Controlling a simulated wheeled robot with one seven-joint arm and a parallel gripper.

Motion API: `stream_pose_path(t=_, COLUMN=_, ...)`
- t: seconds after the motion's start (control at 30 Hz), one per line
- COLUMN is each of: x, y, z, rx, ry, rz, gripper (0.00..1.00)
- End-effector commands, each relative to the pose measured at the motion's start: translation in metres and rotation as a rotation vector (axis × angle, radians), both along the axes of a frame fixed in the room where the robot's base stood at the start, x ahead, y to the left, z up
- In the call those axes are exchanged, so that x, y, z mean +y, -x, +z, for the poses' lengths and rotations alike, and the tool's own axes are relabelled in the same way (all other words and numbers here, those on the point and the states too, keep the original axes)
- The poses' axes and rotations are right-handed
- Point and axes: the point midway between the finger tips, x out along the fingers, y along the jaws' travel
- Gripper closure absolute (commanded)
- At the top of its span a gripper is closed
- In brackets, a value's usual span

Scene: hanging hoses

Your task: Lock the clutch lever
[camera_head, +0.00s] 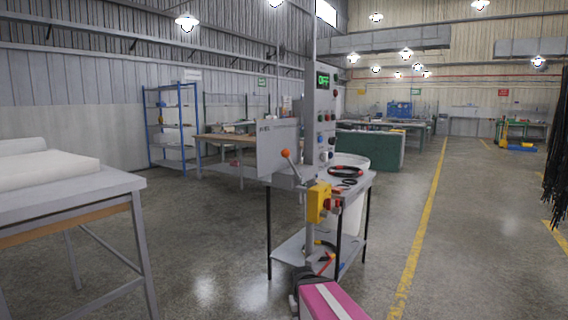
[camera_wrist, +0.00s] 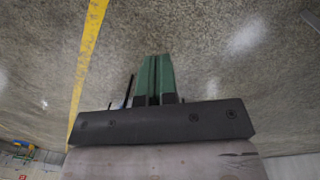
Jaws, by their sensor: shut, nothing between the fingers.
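A lever with an orange ball knob (camera_head: 286,153) stands out in front of a grey plate (camera_head: 278,146) on the machine in the middle of the head view. I take it for the clutch lever; its grey rod slants down to the right from the knob. Whether it is locked cannot be told. A tall grey control panel (camera_head: 323,110) behind it shows a green "OFF". My gripper (camera_wrist: 154,62), with green fingers, shows in the wrist view, shut and empty over bare floor. I cannot make it out in the head view, and the lever does not show in the wrist view.
A yellow box with a red knob (camera_head: 319,202) sits below the lever. A small table (camera_head: 350,188) holds black and red hose loops. A pink block (camera_head: 333,300) is low in front. A grey table (camera_head: 70,205) stands left. The floor (camera_head: 470,230) to the right is open.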

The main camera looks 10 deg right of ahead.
Motion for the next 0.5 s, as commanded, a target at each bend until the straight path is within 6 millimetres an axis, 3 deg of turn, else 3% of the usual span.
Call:
stream_pose_path(t=0.27, x=0.004, y=-0.056, z=0.063, rx=-0.067, ry=0.358, rz=0.183, gripper=1.0)
stream_pose_path(t=0.5, x=0.023, y=-0.102, z=0.146, rx=-0.158, ry=0.701, rz=0.296, gripper=1.0)
